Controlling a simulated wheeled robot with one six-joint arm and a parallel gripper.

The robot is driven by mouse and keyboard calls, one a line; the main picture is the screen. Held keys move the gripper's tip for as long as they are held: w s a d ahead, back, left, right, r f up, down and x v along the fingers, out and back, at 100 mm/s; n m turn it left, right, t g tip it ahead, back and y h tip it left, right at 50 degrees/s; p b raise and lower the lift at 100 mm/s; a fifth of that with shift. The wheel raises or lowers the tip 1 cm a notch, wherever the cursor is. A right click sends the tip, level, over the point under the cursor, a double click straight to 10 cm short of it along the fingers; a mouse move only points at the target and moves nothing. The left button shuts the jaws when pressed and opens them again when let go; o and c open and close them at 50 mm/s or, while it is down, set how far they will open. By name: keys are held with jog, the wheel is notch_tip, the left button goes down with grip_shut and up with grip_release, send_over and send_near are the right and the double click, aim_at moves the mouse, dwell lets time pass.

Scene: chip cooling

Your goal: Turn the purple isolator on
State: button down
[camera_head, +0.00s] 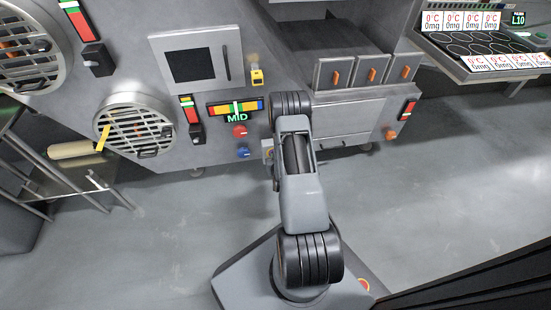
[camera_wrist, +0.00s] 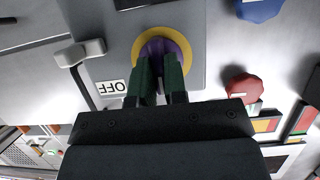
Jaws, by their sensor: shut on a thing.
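The purple isolator (camera_wrist: 181,50) is a purple knob on a round yellow plate (camera_wrist: 198,38) on the grey machine front, at the top middle of the wrist view. My gripper (camera_wrist: 158,68) is shut on the purple knob, its dark green fingers on either side and covering much of it. An "OFF" label (camera_wrist: 106,88) is beside the knob and looks upside down in this view. In the head view my arm hides most of the isolator and my gripper.
A red knob (camera_head: 240,131) and a blue knob (camera_head: 243,152) are left of my arm. They also show in the wrist view, the red knob (camera_wrist: 245,87) close to my gripper. A grey lever (camera_wrist: 80,52) is on the other side. Open floor (camera_head: 440,180) lies to the right.

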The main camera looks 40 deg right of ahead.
jog(key=shift+f, duration=0.1)
jog(key=c, duration=1.2)
grip_release()
jog(key=shift+o, duration=0.2)
jog(key=shift+s, duration=0.1)
jog(key=p+v, duration=0.4)
jog(key=v, duration=0.9)
jog(key=shift+s+a+r+p, duration=0.2)
jog(key=shift+s+r+p, duration=0.05)
jog(key=shift+p, duration=0.05)
jog(key=shift+r, duration=0.1)
